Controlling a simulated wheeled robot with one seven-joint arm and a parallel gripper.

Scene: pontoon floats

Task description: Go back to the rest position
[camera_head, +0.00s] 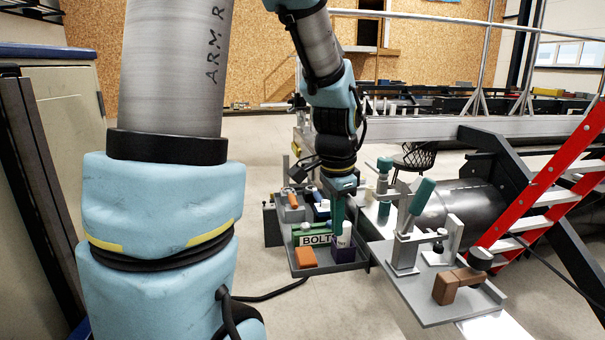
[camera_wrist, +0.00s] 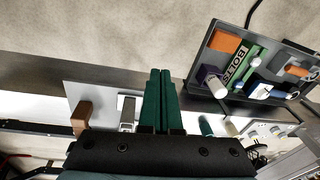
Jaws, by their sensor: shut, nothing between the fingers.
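My gripper (camera_head: 339,228) hangs from my arm with its green fingers pointing down, overlapping the tray in the head view. In the wrist view its two green fingers (camera_wrist: 160,75) lie side by side, closed together with nothing between them. The tray is to the right of the fingertips there, and bare floor shows beyond them. I cannot tell the exact height of the tips above the tray.
The dark tray (camera_head: 345,267) holds a green BOLTS box (camera_head: 316,240), an orange block (camera_head: 305,257) and a purple block (camera_head: 343,254). A red ladder (camera_head: 545,190) stands at right.

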